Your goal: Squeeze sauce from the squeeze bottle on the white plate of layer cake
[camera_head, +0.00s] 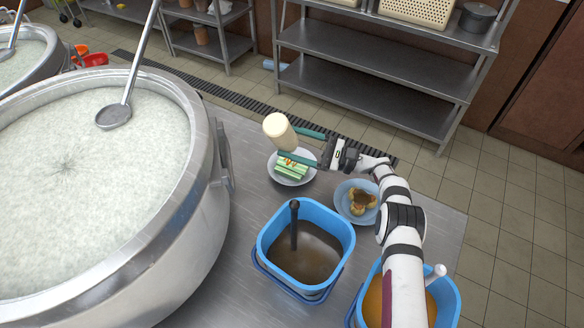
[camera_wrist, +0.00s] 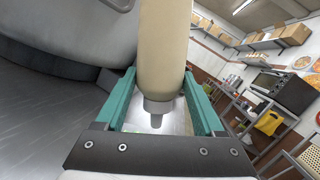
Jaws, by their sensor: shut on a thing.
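A cream-coloured squeeze bottle (camera_head: 280,132) is held above the white plate (camera_head: 286,181) of layer cake (camera_head: 291,168). My gripper (camera_head: 302,144), with its green fingers, is shut on the bottle. The bottle is tilted with its base up and its nozzle end down toward the cake. In the wrist view the bottle (camera_wrist: 164,50) stands between the green fingers, with its grey nozzle (camera_wrist: 158,108) pointing down. The cake is green and white layers with brownish streaks on top. The nozzle tip's exact distance from the cake is hard to tell.
A large steel stockpot (camera_head: 150,240) of congee with a ladle (camera_head: 116,114) fills the left. A plate of brown-topped food (camera_head: 361,200) sits right of the cake. A blue bucket (camera_head: 343,262) of brown sauce and another blue bucket (camera_head: 449,296) stand in front.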

